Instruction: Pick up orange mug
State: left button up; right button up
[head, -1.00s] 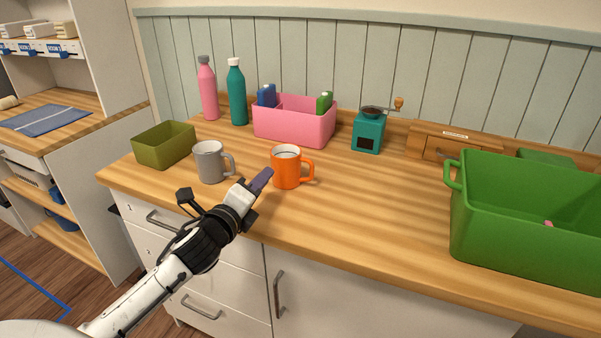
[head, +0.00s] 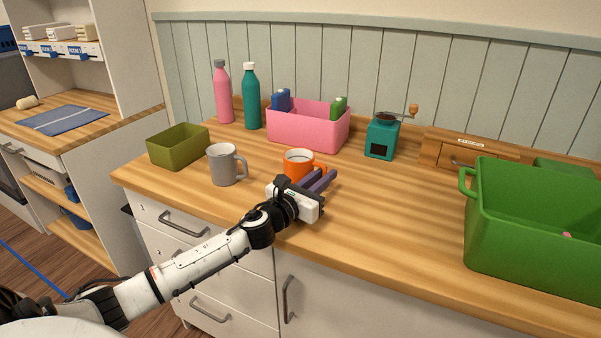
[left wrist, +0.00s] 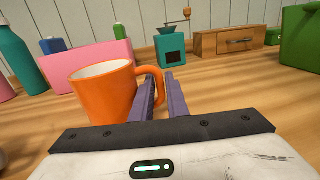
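The orange mug (head: 298,158) stands upright on the wooden counter, partly hidden by my left gripper (head: 327,174) in the head view. In the left wrist view the mug (left wrist: 100,95) is just left of the fingers, and its handle (left wrist: 159,72) shows between and beyond the two purple fingers. My left gripper (left wrist: 161,80) looks open, with a gap between the fingers. I cannot tell whether a finger touches the handle. My right gripper is not in view.
A grey mug (head: 223,166) stands left of the orange mug. An olive bin (head: 178,150), a pink bin (head: 305,132), bottles (head: 251,98) and a teal grinder (head: 382,138) stand around it. A large green crate (head: 540,235) is at the right; the counter between is clear.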

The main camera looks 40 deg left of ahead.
pick_arm(q)
jog(key=w, duration=0.4)
jog(key=shift+w, duration=0.2)
jog(key=shift+c, duration=0.3)
grip_shut()
jog(key=shift+a+r, duration=0.1)
jog(key=shift+r, duration=0.1)
notch_tip(320, 180, up, 10)
jog(key=p, duration=0.3)
jog(key=shift+f, duration=0.15)
dwell(0.3)
dwell(2.0)
